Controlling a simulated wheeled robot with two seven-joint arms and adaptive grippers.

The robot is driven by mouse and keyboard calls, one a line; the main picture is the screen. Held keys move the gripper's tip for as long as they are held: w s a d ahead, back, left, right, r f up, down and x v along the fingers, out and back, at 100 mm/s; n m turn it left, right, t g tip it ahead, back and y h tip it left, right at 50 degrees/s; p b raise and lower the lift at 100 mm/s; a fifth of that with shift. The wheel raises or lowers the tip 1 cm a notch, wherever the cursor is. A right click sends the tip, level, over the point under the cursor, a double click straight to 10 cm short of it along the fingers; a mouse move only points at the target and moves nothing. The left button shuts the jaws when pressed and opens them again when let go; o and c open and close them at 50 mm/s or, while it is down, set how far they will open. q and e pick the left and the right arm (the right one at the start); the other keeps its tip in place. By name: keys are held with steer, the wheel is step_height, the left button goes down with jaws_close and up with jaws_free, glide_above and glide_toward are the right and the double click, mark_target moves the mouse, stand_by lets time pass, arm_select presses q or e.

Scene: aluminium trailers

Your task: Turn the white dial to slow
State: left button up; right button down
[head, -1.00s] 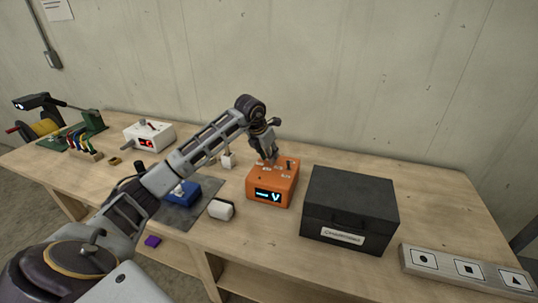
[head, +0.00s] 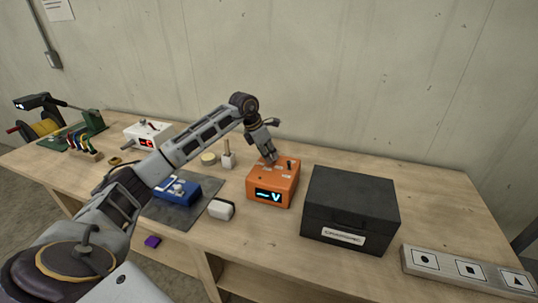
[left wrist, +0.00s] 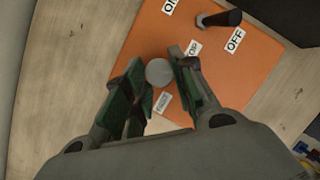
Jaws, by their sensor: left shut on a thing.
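The orange box (head: 285,196) stands on the workbench with a lit display on its front. In the left wrist view, its top (left wrist: 195,45) carries a round pale dial (left wrist: 159,72), a black-handled lever (left wrist: 220,18) and several white labels. ON and OFF can be read; the labels by the dial are partly hidden or too small to read surely. My left gripper (head: 270,158) is over the box top. In the left wrist view its fingers (left wrist: 160,88) are shut on the dial, one on each side. My right gripper is not in view.
A black lidded box (head: 350,205) stands close right of the orange box. A white block (head: 221,210), a blue device (head: 180,190) and a white device with a red display (head: 148,133) are to the left. A panel with symbols (head: 468,268) is at the right.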

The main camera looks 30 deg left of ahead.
arm_select(q)
steer(key=shift+a+m, duration=0.1)
steer(key=shift+m, duration=0.6)
steer(key=shift+w+m+g+h, duration=0.15)
steer(key=shift+m+g+h, duration=0.3)
steer(key=shift+m, duration=0.55)
steer(key=m+g, duration=0.1)
steer(key=m, duration=0.1)
steer(key=shift+w+a+m+h+p, duration=0.1)
steer(key=shift+m+h+p, duration=0.2)
steer(key=shift+m+h, duration=0.1)
steer(key=shift+m, duration=0.4)
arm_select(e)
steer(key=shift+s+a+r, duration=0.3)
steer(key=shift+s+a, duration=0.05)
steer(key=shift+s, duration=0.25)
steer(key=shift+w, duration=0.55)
